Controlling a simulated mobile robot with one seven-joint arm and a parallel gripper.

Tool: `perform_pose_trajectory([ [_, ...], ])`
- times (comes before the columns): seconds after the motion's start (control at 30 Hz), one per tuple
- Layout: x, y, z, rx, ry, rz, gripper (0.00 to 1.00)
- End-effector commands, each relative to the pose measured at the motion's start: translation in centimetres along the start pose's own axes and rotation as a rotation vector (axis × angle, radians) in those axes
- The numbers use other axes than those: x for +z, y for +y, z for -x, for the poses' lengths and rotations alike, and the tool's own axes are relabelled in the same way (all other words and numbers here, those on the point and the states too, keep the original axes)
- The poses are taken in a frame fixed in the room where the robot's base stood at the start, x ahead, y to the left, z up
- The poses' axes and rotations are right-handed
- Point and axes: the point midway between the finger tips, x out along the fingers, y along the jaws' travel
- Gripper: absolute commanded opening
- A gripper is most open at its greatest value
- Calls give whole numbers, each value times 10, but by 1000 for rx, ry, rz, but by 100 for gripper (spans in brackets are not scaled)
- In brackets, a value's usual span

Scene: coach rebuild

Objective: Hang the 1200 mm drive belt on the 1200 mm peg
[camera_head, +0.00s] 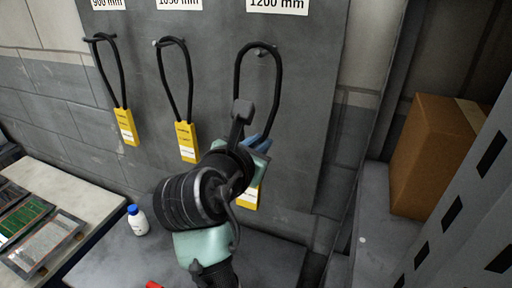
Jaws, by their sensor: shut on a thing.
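The 1200 mm drive belt (277,85) is a narrow black loop with a yellow tag (248,198) at its lower end. Its top shows just under the "1200 mm" label (278,5). The 1200 mm peg (262,54) shows inside the loop, a little below its top; I cannot tell whether the belt is around the peg or in front of it. My gripper (262,143) is shut on the belt at its lower half, above the tag. My wrist hides much of the lower belt and part of the tag.
Two tagged belts hang left, on the 900 mm peg (96,39) and the middle peg (156,43). Below are a grey bench (130,262), a white bottle (137,219) and a tray of circuit boards (40,225). A cardboard box (425,160) and a slotted metal upright (455,212) stand right.

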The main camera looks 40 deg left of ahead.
Motion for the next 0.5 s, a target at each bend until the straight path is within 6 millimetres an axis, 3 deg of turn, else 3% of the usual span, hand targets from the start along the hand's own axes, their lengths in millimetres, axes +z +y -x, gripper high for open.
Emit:
perform_pose_trajectory([
  [0.5, 6, 0, -29, 1, -2, -1, 0],
])
